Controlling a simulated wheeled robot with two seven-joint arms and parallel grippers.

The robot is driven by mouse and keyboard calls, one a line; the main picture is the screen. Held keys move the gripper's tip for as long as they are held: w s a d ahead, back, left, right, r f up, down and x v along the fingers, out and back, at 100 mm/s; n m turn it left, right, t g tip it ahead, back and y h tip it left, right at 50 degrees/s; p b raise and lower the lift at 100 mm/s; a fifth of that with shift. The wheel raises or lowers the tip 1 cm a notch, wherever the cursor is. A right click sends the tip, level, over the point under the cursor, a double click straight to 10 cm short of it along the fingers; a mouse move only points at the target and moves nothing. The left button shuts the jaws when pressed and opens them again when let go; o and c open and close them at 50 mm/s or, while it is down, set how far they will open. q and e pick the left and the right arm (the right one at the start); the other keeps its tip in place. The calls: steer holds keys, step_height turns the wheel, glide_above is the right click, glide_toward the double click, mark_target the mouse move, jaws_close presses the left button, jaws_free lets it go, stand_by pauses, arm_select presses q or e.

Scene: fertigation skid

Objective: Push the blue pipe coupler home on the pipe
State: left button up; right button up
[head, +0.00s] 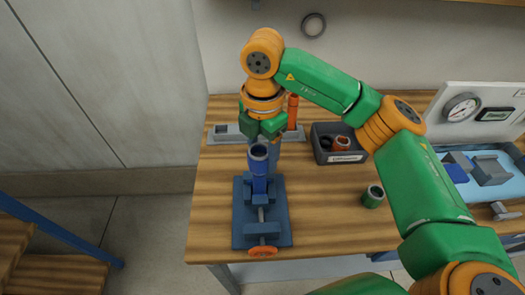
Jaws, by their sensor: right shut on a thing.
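The blue pipe coupler (259,160) stands upright with its dark open end facing up. It is in line above the blue upright piece (260,187) in the bench vise (240,215), which has an orange handwheel (262,252). My right gripper (267,140) reaches down from behind and above and is shut at the coupler. Its fingertips are partly hidden behind the coupler. The pipe end inside the coupler is hidden, so I cannot tell how far the coupler sits on it. My left gripper is not in view.
A grey rack strip (226,134) and an upright orange pipe (292,111) stand behind. A dark bin (340,157) holds small rings. A green coupler (373,196) stands right of the vise. A gauge panel (475,113) and blue tray (492,190) are at the right.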

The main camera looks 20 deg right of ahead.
steer(key=shift+f, duration=0.15)
steer(key=shift+f+b, duration=0.25)
steer(key=shift+b, duration=0.15)
stand_by(0.4)
steer(key=shift+f+b, duration=0.25)
steer(key=shift+b, duration=0.05)
steer(key=o, duration=1.2)
steer(key=shift+r, duration=0.1)
